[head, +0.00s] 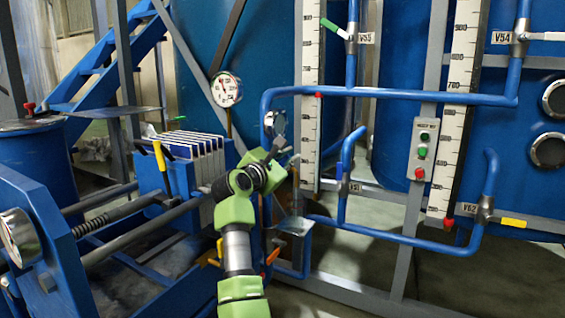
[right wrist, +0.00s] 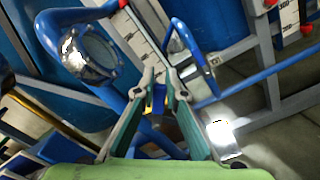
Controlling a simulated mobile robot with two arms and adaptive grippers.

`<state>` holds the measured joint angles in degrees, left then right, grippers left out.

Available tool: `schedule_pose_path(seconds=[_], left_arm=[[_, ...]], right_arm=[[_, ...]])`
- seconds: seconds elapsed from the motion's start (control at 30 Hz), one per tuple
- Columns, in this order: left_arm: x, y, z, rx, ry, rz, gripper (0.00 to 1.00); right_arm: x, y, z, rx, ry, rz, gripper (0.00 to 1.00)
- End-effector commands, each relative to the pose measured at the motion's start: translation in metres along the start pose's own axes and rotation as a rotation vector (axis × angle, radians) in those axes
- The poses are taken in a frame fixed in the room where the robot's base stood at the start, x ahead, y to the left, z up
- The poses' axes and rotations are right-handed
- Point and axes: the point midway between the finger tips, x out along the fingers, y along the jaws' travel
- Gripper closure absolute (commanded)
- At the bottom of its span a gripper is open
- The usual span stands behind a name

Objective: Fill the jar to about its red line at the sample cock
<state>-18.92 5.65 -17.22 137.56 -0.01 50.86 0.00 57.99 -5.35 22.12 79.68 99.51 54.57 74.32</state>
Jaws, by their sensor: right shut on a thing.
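My right gripper (head: 287,155) is in front of the blue pipework, just below a small round gauge. In the right wrist view its two fingers (right wrist: 161,76) come close together. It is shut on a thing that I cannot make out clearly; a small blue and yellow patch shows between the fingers. I cannot pick out the jar or its red line. I cannot identify the sample cock for sure; an orange-red handle (head: 273,256) shows on the low pipework beside a small metal plate (head: 295,226). The plate shows brightly lit in the wrist view (right wrist: 223,138). My left gripper is not in view.
A filter press (head: 190,165) with a yellow handle stands at left. Scales (head: 460,95), blue pipes and a button box (head: 423,148) stand at right. The floor at lower right is mostly clear.

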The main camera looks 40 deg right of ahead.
Motion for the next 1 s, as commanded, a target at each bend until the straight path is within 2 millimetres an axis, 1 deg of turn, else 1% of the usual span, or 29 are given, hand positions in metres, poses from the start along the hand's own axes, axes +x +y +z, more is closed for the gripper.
schedule_pose_path(seconds=[0.03, 0.3, 0.77, 0.8, 0.87, 1.0], left_arm=[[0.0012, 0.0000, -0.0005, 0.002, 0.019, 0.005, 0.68], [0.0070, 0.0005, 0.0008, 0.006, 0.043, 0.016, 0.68], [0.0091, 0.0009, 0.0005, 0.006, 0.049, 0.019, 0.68], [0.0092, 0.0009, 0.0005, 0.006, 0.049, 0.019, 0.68], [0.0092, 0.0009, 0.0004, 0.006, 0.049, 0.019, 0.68], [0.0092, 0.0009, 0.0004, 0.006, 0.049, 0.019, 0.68]], right_arm=[[-0.0006, -0.0042, -0.0033, 0.024, 0.003, -0.002, 1.00], [-0.0003, -0.0090, -0.0025, 0.102, 0.003, -0.003, 1.00], [-0.0002, -0.0094, -0.0018, 0.115, 0.003, -0.003, 1.00], [-0.0002, -0.0094, -0.0019, 0.115, 0.003, -0.003, 0.86], [-0.0002, -0.0093, -0.0018, 0.115, 0.003, -0.003, 0.71], [-0.0002, -0.0090, -0.0014, 0.115, 0.002, -0.002, 0.71]])
